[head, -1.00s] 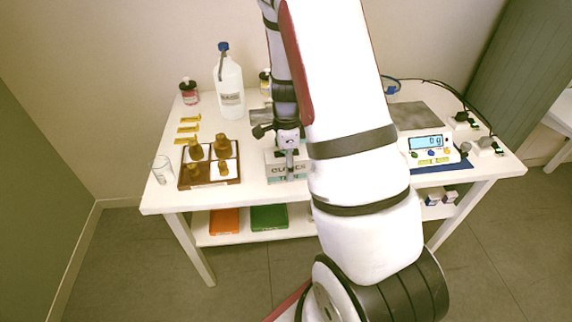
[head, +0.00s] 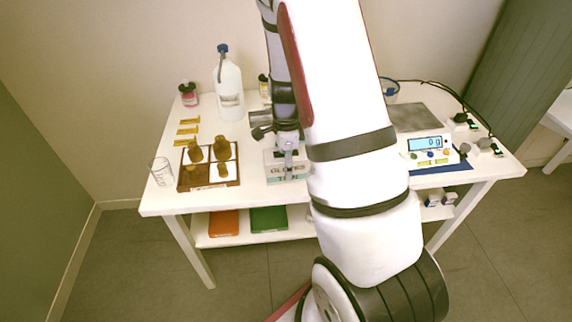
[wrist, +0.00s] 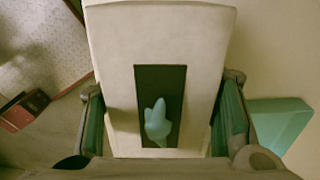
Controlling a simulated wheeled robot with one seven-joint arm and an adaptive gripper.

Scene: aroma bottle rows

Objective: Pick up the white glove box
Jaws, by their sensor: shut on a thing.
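The white glove box (wrist: 208,70) fills the middle of the wrist view. It has a dark slot with a pale blue glove (wrist: 158,122) poking out. The two fingers of my gripper (wrist: 160,125) press on its left and right sides, so my gripper is shut on it. In the head view the glove box (head: 287,172), with "GLOVES" lettering, shows at the front middle of the white table. My gripper (head: 287,146) is above it there, and my arm hides part of the box. I cannot tell whether the box is clear of the table.
A tray with brown bottles (head: 208,185) stands left of the box, with a glass beaker (head: 161,171) beyond it. A large white bottle (head: 229,90) is at the back. A scale (head: 429,150) stands at the right. A teal object (wrist: 280,122) lies right of the box.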

